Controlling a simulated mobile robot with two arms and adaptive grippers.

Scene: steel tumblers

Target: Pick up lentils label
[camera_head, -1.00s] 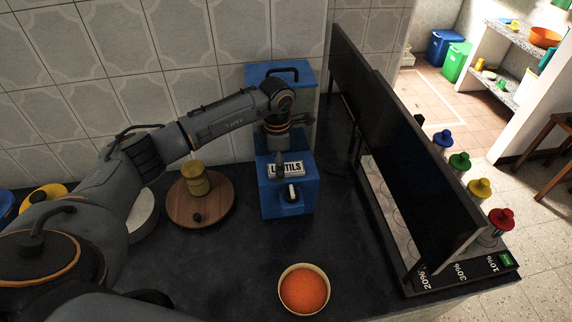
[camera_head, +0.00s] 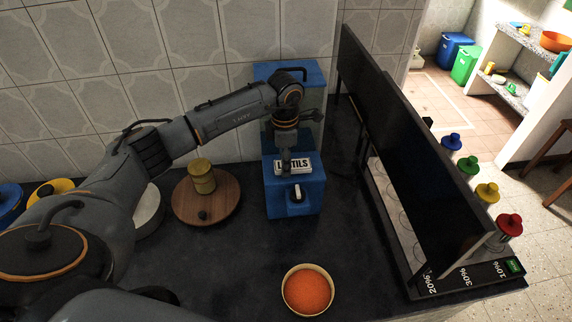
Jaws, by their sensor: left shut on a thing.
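The lentils label (camera_head: 304,165) is a small white plate with dark letters, partly covered by my gripper's finger. It is at the front of a blue dispenser-like box (camera_head: 310,195) on the dark counter. My left gripper (camera_head: 286,165) points down over the label and is shut on it. I cannot tell whether the label still touches the blue box. My right gripper is not in view.
A bowl of orange lentils (camera_head: 307,290) stands at the counter front. A round wooden board (camera_head: 215,213) with a brass-coloured weight (camera_head: 201,177) is to the left. A tall black panel (camera_head: 425,165) stands on the right, with several colour-lidded tumblers (camera_head: 487,193) behind it.

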